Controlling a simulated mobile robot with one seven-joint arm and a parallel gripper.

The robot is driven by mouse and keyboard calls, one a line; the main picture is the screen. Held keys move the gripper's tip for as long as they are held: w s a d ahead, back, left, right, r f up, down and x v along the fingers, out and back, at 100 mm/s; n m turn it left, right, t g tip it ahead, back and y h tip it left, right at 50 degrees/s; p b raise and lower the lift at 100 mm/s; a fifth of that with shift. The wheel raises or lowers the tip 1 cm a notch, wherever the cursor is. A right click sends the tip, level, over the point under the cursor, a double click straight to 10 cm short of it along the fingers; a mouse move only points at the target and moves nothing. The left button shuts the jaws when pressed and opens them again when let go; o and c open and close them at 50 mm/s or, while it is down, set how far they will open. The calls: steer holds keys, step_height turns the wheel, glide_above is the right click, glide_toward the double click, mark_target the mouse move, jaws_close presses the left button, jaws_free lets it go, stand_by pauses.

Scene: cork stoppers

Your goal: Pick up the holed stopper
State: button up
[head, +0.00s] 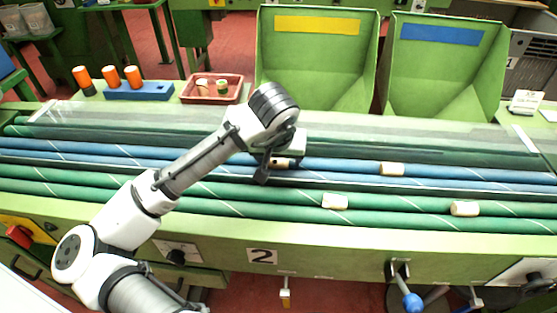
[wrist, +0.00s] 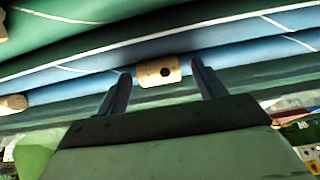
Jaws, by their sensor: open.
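The holed stopper (wrist: 158,71) is a pale cork cylinder with a dark round hole in its side. It lies on the blue rollers, and in the wrist view it sits between the tips of my open gripper (wrist: 158,84), near their ends. In the head view the stopper (head: 280,163) is partly hidden by my gripper (head: 272,168), which is low over the rollers. I cannot tell whether either finger touches it. Another cork stopper (head: 391,169) lies on the blue rollers to the right. Two more, one at centre (head: 334,201) and one at right (head: 464,208), lie on the green rollers.
Behind the rollers stand two green bins, one with a yellow label (head: 316,25) and one with a blue label (head: 441,34). A red tray (head: 237,92) with small items and a blue block (head: 138,91) with orange-topped cylinders are at back left. A clear strip (head: 400,125) runs behind the rollers.

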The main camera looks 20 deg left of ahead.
steer(key=c, duration=1.1)
steer(key=shift+o, duration=0.2)
steer(key=shift+r, duration=0.1)
